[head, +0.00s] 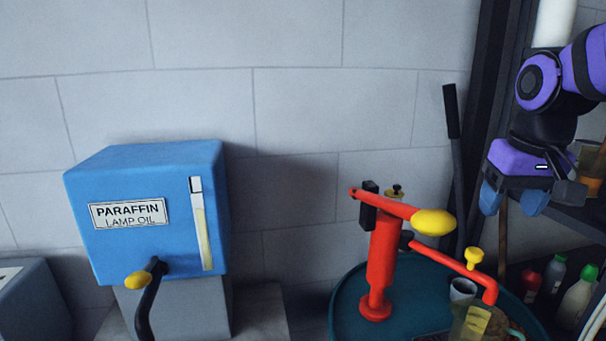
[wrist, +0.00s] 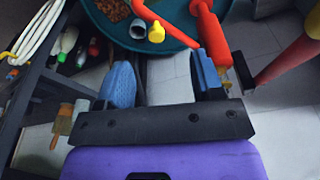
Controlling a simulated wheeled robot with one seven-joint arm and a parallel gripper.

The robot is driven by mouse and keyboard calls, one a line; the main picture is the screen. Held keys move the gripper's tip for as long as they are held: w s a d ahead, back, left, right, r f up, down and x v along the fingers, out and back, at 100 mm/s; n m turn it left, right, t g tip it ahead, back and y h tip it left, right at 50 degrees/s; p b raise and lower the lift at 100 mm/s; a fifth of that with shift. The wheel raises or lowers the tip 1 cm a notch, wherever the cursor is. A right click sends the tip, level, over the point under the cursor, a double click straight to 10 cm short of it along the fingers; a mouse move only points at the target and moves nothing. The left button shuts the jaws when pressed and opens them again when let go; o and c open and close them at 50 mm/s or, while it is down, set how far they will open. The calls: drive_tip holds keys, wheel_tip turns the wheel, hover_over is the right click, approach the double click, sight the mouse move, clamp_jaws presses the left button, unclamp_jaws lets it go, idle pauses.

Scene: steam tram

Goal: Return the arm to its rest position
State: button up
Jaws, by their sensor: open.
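My gripper (head: 515,198) hangs at the upper right of the head view, at the end of my purple and black arm. Its blue fingertips are apart with nothing between them. In the wrist view the open fingers (wrist: 165,82) point toward the floor and the edge of a round teal drum top. The gripper is apart from everything around it. A red hand pump (head: 381,262) with a yellow knob stands on the teal drum top (head: 347,309), to the left of and below the gripper in the head view.
A blue paraffin lamp oil box (head: 150,210) with a crank stands at left. Dark shelves at right hold several bottles (head: 578,299). A dark lever (head: 453,130) leans on the wall left of my arm.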

drive_tip(key=s+a+n+t, duration=0.1)
drive_tip(key=s+t, duration=0.2)
drive_tip(key=s, duration=0.8)
drive_tip(key=shift+s+a+r, duration=0.2)
drive_tip(key=shift+s+a, duration=0.1)
drive_tip(key=shift+a, duration=0.1)
